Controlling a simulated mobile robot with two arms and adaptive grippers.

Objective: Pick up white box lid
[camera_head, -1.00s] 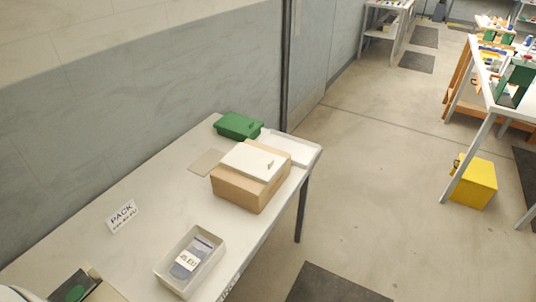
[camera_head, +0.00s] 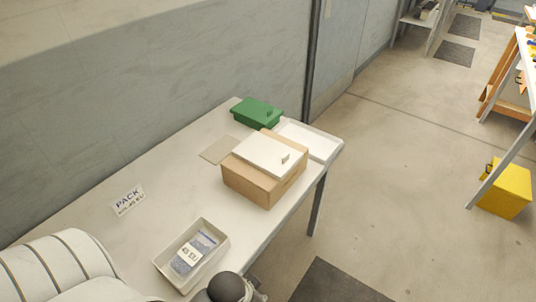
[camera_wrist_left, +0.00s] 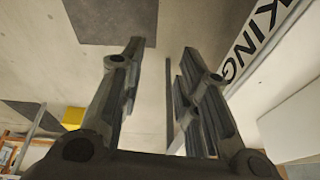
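The white box lid (camera_head: 268,154), a flat white panel with a small knob, lies on top of a brown cardboard box (camera_head: 262,184) on the packing table. My left gripper (camera_wrist_left: 150,75) shows in the left wrist view with its two fingers apart and nothing between them. It is beside the table edge, with floor behind it. In the head view, a white arm of mine enters at the lower left and a dark rounded part of mine shows at the bottom, short of the box. My right gripper is not in view.
An open pale box (camera_head: 163,262) with a labelled packet stands at the near table edge. A green case (camera_head: 257,111), a white tray (camera_head: 323,141) and a flat beige sheet (camera_head: 219,150) surround the brown box. A PACK sign (camera_head: 128,201) lies left. The table middle is clear.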

